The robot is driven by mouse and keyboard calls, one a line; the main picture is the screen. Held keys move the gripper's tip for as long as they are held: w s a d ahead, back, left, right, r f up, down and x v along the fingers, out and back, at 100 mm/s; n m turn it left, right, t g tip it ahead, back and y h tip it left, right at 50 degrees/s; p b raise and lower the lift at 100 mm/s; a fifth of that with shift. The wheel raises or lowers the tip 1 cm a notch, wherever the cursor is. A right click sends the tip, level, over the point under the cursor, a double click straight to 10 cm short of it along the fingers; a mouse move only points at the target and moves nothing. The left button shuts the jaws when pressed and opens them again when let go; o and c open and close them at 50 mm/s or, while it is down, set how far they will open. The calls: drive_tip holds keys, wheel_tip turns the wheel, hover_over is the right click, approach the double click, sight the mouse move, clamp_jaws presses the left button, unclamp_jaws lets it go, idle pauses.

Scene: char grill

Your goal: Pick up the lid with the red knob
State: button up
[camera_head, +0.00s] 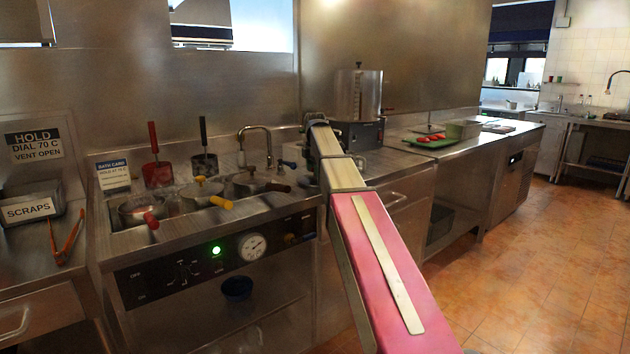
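Three round pots sit in the steel bath counter at left. The left pot (135,208) has a red handle (151,220); I cannot tell whether it is covered. The middle pot (198,192) has a yellow handle and a lid with a small yellow knob. The right pot (247,184) has a dark handle. Behind them stands a red-handled tool (153,138) with a reddish lower part. I cannot clearly make out a lid with a red knob. My arm reaches forward right of the pots; my gripper (309,172) is small and dark at its far end, its fingers unclear.
A faucet (256,130) and a black-handled tool (204,130) stand behind the pots. Orange tongs (66,240) and a scraps bin (30,205) are at left. The floor at right is clear.

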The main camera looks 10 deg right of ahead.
drive_tip(key=c, duration=1)
